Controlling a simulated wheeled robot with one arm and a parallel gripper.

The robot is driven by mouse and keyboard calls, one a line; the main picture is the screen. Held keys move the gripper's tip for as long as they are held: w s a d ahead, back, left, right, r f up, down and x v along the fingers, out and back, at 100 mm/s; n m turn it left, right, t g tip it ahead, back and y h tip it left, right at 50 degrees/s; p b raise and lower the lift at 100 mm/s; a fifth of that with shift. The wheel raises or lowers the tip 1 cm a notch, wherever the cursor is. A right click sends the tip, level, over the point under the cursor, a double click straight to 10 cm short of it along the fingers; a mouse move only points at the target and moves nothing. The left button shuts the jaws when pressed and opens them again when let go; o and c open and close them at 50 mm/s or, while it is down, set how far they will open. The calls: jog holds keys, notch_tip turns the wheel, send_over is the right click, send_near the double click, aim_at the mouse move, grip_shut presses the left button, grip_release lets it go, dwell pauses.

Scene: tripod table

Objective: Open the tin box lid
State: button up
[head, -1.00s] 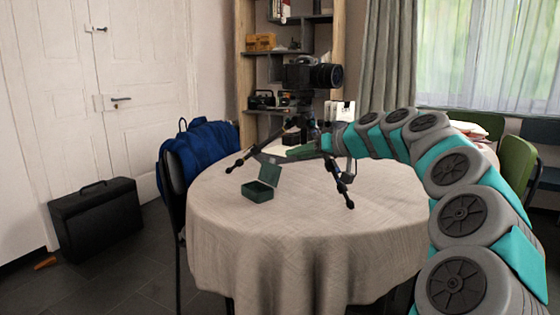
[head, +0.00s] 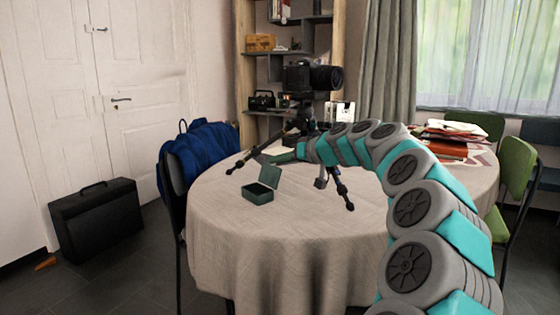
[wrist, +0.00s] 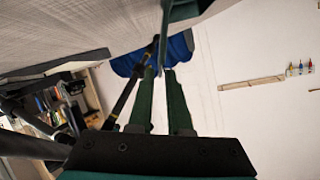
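The green tin box (head: 257,195) stands on the round table's cloth, left of the tripod. Its lid (head: 269,176) is raised at the box's right rear side, standing roughly upright. My gripper (head: 276,157) is just behind and above the lid in the head view, its fingertips partly hard to make out. A dark green part of the tin box (wrist: 180,12) shows at the top edge, beyond the fingertips. Contact with the lid cannot be told.
A camera (head: 312,77) on a black tripod (head: 342,188) stands on the table close beside my gripper, its legs spread around. The front of the tablecloth (head: 290,240) is clear. A chair with a blue jacket (head: 200,150) is at the left.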

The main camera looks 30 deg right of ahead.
grip_shut()
dwell(0.8)
jog(key=shift+f+b, duration=0.15)
jog(key=shift+b, duration=0.15)
jog(key=a+n+b, duration=0.1)
jog(key=b, duration=0.2)
jog(key=shift+s+f+h, duration=0.1)
jog(key=shift+h, duration=0.3)
jog(key=shift+s+a+r+n+b, duration=0.1)
jog(key=shift+a+r+n+b, duration=0.15)
jog(key=shift+b, duration=0.35)
jog(key=shift+r, duration=0.1)
jog(key=shift+o, duration=1.7)
grip_release()
jog(key=shift+r, duration=0.1)
